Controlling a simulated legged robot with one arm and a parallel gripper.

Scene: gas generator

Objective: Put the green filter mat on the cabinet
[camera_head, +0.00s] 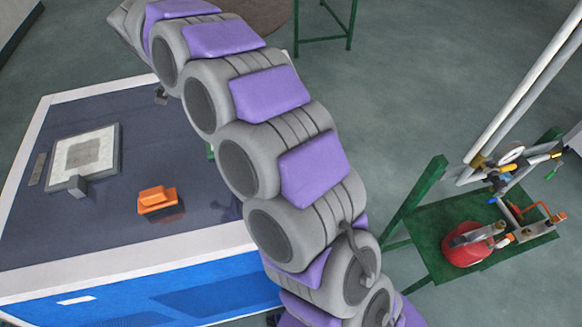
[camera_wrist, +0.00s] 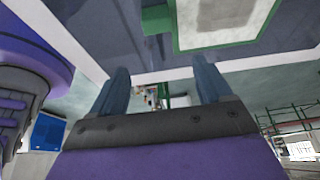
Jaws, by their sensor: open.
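The green filter mat shows in the wrist view as a green frame (camera_wrist: 245,38) around a pale panel, with a green block at its left side. It lies on the dark top of the cabinet, close to the white edge. In the head view only a small green piece (camera_head: 210,151) shows beside my arm, which hides the rest. The blue cabinet (camera_head: 205,235) has a dark top with a white rim. My gripper (camera_wrist: 162,68) is open, with nothing between its fingers, apart from the mat. My gripper cannot be made out in the head view.
A grey-framed pale filter (camera_head: 84,157) and an orange block (camera_head: 157,200) sit on the cabinet top at left. A green stand (camera_head: 430,225) at right carries a red round part (camera_head: 467,245) and pipes. Open floor lies between the stand and my arm.

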